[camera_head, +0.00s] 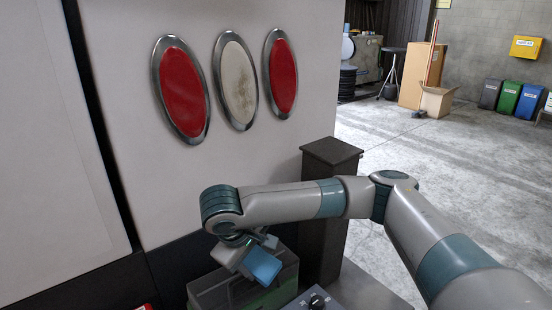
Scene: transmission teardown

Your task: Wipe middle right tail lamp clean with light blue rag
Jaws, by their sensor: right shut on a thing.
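Three oval tail lamps with chrome rims are set in the pale panel. The middle lamp (239,80) is whitish with brownish dirt smudges on its face. A red lamp (183,89) is to its left and another red lamp (282,73) is to its right. My right gripper (250,255) is below the lamps, shut on the light blue rag (263,265). The rag is apart from the middle lamp, above or in front of a dark grey-green box. The fingertips are partly hidden by the wrist and rag. My left gripper is not in view.
The dark box (228,290) is under my right gripper. A dark square post (328,213) stands right of it, behind my arm. Cardboard boxes (420,77) and coloured bins (508,100) stand far back. The panel face around the lamps is clear.

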